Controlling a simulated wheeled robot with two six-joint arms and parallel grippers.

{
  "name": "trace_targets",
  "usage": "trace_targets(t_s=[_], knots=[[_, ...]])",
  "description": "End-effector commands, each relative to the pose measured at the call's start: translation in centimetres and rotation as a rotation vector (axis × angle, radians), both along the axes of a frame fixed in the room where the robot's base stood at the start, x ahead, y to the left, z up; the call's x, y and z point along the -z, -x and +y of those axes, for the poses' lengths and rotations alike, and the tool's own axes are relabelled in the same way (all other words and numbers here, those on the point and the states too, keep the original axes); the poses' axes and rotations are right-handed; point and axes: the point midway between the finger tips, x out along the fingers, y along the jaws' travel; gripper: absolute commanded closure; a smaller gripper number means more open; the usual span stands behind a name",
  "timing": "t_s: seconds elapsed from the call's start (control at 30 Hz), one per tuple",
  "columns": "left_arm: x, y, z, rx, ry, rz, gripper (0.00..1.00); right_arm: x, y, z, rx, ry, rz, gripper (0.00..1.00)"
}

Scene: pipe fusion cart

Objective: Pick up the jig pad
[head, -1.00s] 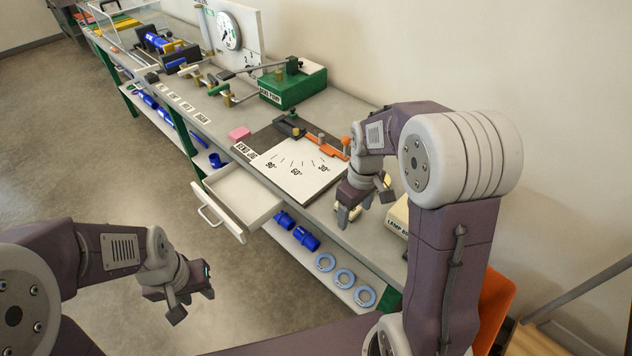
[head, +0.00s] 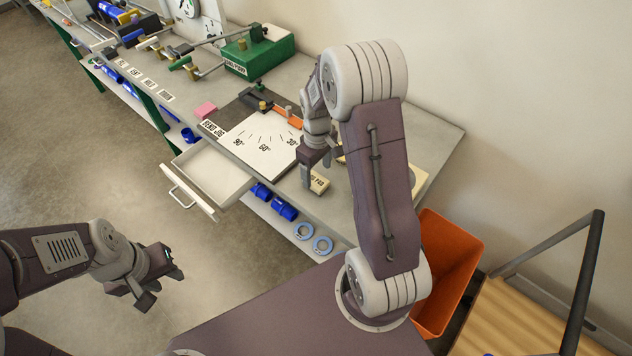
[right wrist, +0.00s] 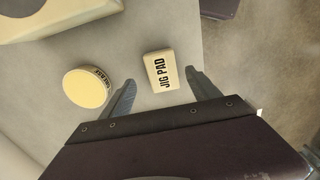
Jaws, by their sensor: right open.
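The jig pad (right wrist: 158,72) is a small cream block with black lettering, lying flat on the grey bench top. It also shows in the head view (head: 319,184), partly covered by my right gripper. My right gripper (head: 316,172) is open above the bench at the pad. In the right wrist view the pad lies between and slightly beyond the two fingertips (right wrist: 160,77), and no contact shows. My left gripper (head: 161,285) is empty over the floor at lower left, with its fingers apart.
A round cream tin (right wrist: 86,88) stands left of the pad in the wrist view, with a large cream box (right wrist: 55,16) beyond it. The white bend jig board (head: 262,140) is beside my right gripper. A drawer (head: 205,178) stands open. An orange bin (head: 450,265) is at right.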

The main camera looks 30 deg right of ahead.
Motion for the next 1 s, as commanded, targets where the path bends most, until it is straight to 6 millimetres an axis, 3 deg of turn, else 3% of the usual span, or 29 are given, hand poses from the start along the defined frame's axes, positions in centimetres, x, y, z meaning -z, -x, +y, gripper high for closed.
trace_targets(t_s=[0.2,0.47,0.5,0.73,1.0], knots=[[-0.4,0.0,0.0,0.000,0.000,0.000,0.64,3.9,0.2,0.3,-0.001,-0.001,0.007,0.29],[-0.4,0.0,0.0,0.000,0.000,0.000,0.64,4.6,0.1,0.3,0.000,0.000,0.002,0.29],[-0.4,0.0,0.0,0.000,0.000,0.000,0.64,4.6,0.1,0.3,0.000,0.000,0.002,0.32],[-0.4,0.0,0.0,0.000,0.000,0.000,0.64,4.6,0.1,0.3,0.000,0.000,0.002,0.95],[-0.4,0.0,0.0,0.000,0.000,0.000,0.64,4.4,0.1,0.3,0.000,0.000,0.000,0.95]])
